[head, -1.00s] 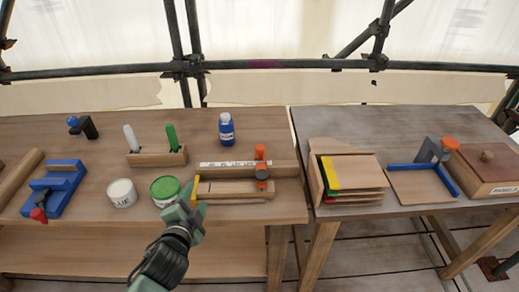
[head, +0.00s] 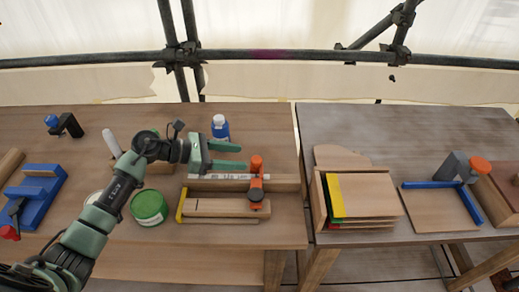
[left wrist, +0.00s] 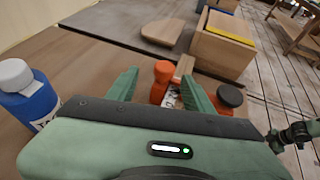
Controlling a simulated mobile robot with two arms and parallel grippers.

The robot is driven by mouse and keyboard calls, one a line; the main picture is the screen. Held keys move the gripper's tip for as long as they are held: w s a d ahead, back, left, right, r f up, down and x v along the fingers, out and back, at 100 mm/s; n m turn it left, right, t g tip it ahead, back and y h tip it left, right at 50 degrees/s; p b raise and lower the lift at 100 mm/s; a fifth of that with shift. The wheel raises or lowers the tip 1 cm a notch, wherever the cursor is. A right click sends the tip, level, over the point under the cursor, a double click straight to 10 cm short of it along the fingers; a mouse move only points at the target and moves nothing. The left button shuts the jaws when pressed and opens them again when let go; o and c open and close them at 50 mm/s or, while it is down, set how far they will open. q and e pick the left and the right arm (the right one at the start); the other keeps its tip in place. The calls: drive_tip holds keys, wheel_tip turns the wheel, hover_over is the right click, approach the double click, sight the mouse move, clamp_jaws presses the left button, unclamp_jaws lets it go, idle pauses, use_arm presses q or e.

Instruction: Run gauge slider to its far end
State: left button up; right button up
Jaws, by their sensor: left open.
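The gauge (head: 225,184) is a long wooden bar with a white marked strip, lying near the right end of the left table. Its orange slider (head: 257,164), with a dark round knob (head: 256,195) on the near side, sits toward the bar's right end. My left gripper (head: 242,157) is open above the bar, fingers pointing right, fingertips just left of the slider's orange post. In the left wrist view the orange post (left wrist: 160,82) shows between the finger directions, with the dark knob (left wrist: 230,95) beyond the right finger. I cannot tell whether the fingers touch it. My right gripper is not seen.
A blue bottle (head: 220,128) stands close behind my left gripper. A green can (head: 149,208) stands left of the gauge, below my forearm. A wooden sheet rack (head: 362,195) stands on the right table, across a gap.

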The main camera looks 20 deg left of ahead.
sight(256, 159)
use_arm(q)
drive_tip(key=d, duration=0.2)
drive_tip(key=w+d+p, duration=0.1)
drive_tip(key=shift+d+f, duration=0.35)
drive_tip(key=shift+w+d+f+p, duration=0.35)
drive_tip(key=shift+w+d+f, duration=0.25)
drive_tip(key=shift+w+d, duration=0.1)
drive_tip(key=shift+w+d+f, duration=0.1)
drive_tip(key=shift+d+f, duration=0.05)
drive_tip(key=shift+d, duration=0.1)
clamp_jaws()
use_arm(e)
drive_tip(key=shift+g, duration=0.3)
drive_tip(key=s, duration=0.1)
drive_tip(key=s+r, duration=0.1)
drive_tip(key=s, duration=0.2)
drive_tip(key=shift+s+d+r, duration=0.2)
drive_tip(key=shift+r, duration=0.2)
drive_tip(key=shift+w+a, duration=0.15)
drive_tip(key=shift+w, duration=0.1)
